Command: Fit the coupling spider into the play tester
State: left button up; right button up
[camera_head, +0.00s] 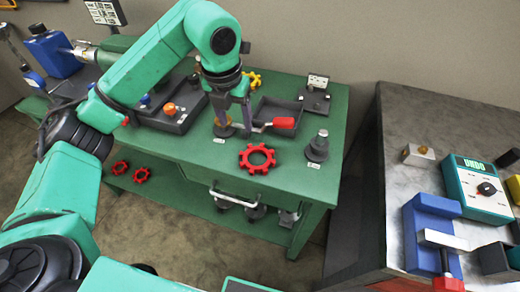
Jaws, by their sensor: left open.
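My left gripper (231,122) is open and points down over the middle of the green table. Between and below its fingers is a small upright fixture with an orange-brown base (223,130), partly hidden by the gripper; a red-handled lever (284,123) sticks out to its right. This may be the play tester, but I cannot be sure. A red, toothed, ring-shaped coupling spider (257,158) lies flat on the table in front of the gripper, apart from it. A similar yellow spider (253,79) lies behind the gripper, partly hidden. My right gripper is not in view.
Two red spiders (141,175) lie on the lower shelf. A dark tray (278,112), a grey stepped post (317,147) and a dark box with knobs (172,110) stand on the table (200,155). A right-hand bench holds a blue vise (428,232) and teal meter (478,188).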

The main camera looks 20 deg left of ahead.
pick_arm(q)
jog(key=p, duration=0.1)
send_near(244, 153)
jog(key=f, duration=0.2)
jog(key=f+p, duration=0.1)
jog(key=f, duration=0.2)
jog(key=w+f+p, duration=0.1)
jog(key=f, duration=0.2)
jog(key=shift+w+f, duration=0.1)
jog(key=shift+f, duration=0.15)
grip_shut()
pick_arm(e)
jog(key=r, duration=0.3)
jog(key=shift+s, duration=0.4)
